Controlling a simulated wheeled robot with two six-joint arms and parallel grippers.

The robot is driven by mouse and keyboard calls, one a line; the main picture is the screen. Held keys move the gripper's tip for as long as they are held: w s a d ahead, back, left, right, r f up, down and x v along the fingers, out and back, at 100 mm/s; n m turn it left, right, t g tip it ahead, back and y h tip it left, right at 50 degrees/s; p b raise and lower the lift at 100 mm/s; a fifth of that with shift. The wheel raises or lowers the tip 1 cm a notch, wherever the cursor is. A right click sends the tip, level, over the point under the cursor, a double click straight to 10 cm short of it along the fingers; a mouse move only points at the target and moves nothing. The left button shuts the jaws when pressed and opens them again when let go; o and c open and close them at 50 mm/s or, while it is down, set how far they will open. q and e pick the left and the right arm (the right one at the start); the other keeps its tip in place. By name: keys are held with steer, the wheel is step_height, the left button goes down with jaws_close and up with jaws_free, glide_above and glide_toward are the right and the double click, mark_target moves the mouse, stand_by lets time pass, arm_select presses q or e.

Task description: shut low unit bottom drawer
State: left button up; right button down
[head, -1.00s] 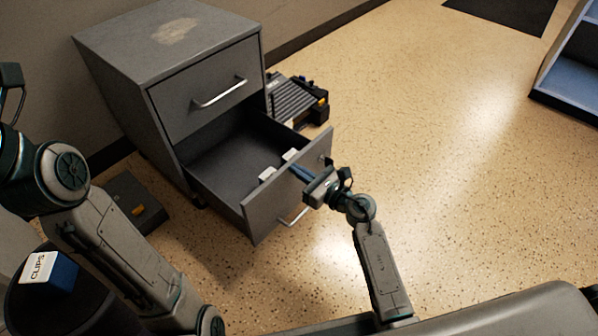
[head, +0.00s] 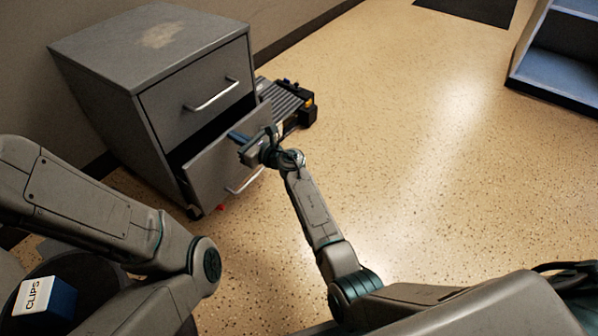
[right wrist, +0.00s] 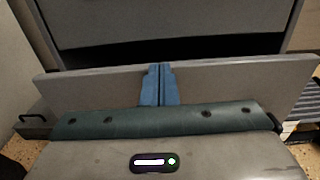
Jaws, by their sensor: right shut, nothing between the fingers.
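The low unit (head: 110,85) is a grey two-drawer metal cabinet against the wall at the left in the head view. Its top drawer (head: 195,95) is flush with the cabinet. Its bottom drawer (head: 215,172) stands partly out, with a dark gap behind its front. The drawer front also shows in the right wrist view (right wrist: 220,85). My right gripper (head: 236,137) is shut and empty, with its blue fingers (right wrist: 158,85) at the upper edge of that front; contact looks likely. My left gripper is out of the frame; only its arm shows at the left.
A dark ridged device (head: 285,100) lies on the floor beside the cabinet's right side. A box labelled CLIPS (head: 45,298) is at the lower left. A shelf unit (head: 560,60) stands at the upper right. The speckled floor between is clear.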

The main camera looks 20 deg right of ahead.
steer(key=shift+b+x, duration=0.4)
steer(key=shift+x, duration=1.5)
